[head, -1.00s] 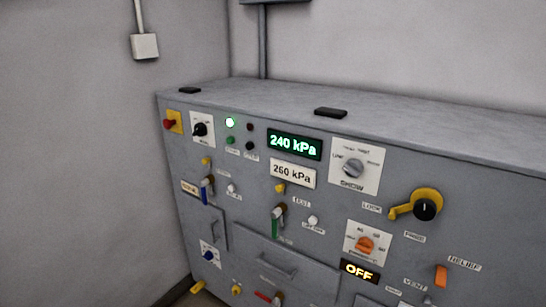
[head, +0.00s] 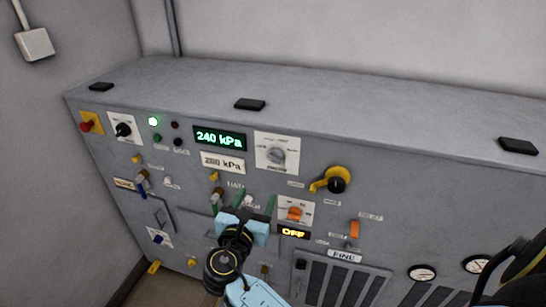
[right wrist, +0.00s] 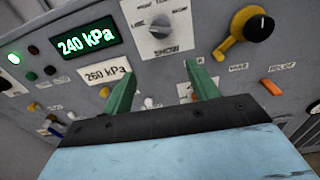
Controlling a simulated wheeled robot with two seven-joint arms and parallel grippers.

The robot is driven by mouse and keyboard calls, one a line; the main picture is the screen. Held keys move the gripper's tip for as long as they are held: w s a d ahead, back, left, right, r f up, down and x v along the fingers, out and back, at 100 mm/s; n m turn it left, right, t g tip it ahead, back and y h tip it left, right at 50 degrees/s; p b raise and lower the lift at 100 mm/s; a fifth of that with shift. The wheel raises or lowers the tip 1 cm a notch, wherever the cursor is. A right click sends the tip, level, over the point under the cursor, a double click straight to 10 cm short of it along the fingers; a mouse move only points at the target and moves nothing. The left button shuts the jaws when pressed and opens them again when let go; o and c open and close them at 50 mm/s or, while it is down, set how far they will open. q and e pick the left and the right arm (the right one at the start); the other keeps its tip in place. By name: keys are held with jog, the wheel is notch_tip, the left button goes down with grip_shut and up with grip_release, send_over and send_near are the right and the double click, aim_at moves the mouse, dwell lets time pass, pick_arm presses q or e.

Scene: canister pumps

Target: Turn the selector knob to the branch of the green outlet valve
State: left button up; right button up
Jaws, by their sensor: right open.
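The grey round selector knob (head: 277,155) sits on a white plate with SHOW printed under it, right of the green 240 kPa display. It also shows above my fingers in the right wrist view (right wrist: 160,25); its pointer setting is too small to read. In the right wrist view the fingers (right wrist: 160,80) are spread apart, not touching the knob. My left gripper is out of view.
Nearby are a yellow lever with a black hub (head: 334,180), an orange knob (head: 295,213) above an OFF display, and a 260 kPa label (head: 222,162). A small black knob (head: 123,130) is at the upper left. The cabinet top (head: 330,100) is mostly clear.

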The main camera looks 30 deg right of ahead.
aim_at(274, 160)
jog(key=shift+h, duration=0.4)
jog(key=x, duration=0.4)
jog(key=r+x, duration=0.1)
jog(key=x, duration=0.4)
jog(key=r+p+x, duration=0.1)
jog(key=x, duration=0.3)
jog(key=shift+d, duration=0.3)
jog(key=c, duration=0.9)
